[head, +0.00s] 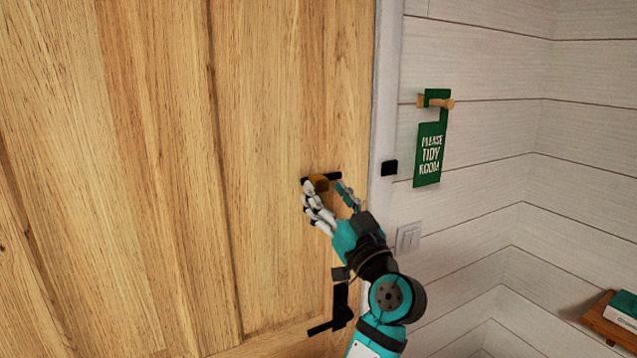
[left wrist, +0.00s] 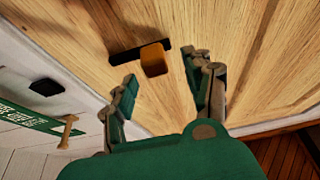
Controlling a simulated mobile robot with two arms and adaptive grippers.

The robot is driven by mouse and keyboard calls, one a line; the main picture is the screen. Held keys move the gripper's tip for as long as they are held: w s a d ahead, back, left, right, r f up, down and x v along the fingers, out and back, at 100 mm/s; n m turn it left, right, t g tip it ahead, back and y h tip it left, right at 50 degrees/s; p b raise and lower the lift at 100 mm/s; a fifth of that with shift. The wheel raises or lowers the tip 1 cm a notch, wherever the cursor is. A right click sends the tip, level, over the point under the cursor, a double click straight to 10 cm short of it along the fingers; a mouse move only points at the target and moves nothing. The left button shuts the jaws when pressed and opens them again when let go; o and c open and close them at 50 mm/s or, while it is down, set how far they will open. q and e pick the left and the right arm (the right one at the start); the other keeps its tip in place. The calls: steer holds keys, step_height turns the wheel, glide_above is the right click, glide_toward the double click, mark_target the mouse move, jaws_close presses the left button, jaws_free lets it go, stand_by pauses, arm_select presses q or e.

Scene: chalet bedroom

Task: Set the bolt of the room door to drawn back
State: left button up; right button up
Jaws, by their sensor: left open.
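The room door (head: 150,150) is pale wood and fills the left of the head view. Its bolt is a black bar (head: 334,176) with an orange-brown knob (head: 320,184). In the left wrist view the bar (left wrist: 124,55) and knob (left wrist: 154,60) show clearly. A small black keeper (head: 389,167) sits beyond the door edge, with a gap between it and the bar; it also shows in the wrist view (left wrist: 45,87). My left gripper (head: 326,189) is open at the bolt, its fingertips (left wrist: 160,72) on either side of the knob; contact cannot be told. My right gripper is out of view.
A black door handle (head: 340,305) is below the bolt, beside my left arm. A green hanger sign (head: 429,155) hangs on a wooden peg (head: 437,103). A light switch (head: 408,237) is on the wall, and a wooden shelf (head: 597,318) is at lower right.

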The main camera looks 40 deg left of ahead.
arm_select(q)
steer(key=v, duration=0.7)
steer(key=shift+d, duration=0.25)
steer(key=shift+s, duration=0.1)
